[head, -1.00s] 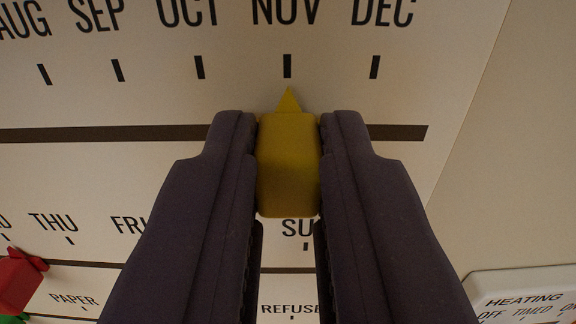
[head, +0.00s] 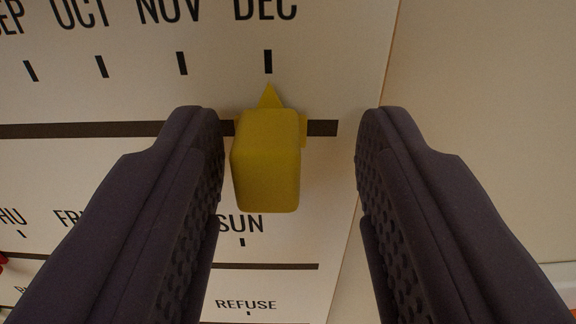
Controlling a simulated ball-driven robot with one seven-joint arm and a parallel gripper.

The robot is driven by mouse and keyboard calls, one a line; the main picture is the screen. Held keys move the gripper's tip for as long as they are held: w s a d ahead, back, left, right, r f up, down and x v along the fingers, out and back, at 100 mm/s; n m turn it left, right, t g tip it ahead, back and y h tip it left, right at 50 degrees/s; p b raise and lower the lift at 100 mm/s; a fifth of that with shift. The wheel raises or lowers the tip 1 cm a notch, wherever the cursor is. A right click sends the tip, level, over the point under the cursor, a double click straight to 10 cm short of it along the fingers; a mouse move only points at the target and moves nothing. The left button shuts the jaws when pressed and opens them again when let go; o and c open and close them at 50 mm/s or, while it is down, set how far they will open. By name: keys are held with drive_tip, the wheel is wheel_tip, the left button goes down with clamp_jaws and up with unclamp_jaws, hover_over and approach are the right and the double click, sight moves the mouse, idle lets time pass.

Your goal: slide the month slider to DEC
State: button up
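The yellow month slider (head: 267,160) sits on the upper dark track (head: 90,131) near its right end. Its pointer tip lines up with the tick under DEC (head: 265,9). My gripper (head: 290,125) is open, with one dark finger on each side of the slider. The left finger is close beside the slider, and I cannot tell whether it touches. A wide gap shows between the slider and the right finger.
The white panel ends at a right edge (head: 362,180), with a plain beige surface beyond it. Below are a weekday row with SUN (head: 241,224) and a lower row with REFUSE (head: 246,304). A bit of red shows at the far left.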

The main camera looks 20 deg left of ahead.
drive_tip(key=shift+a, duration=0.1)
drive_tip(key=v, duration=0.8)
drive_tip(key=shift+w, duration=0.1)
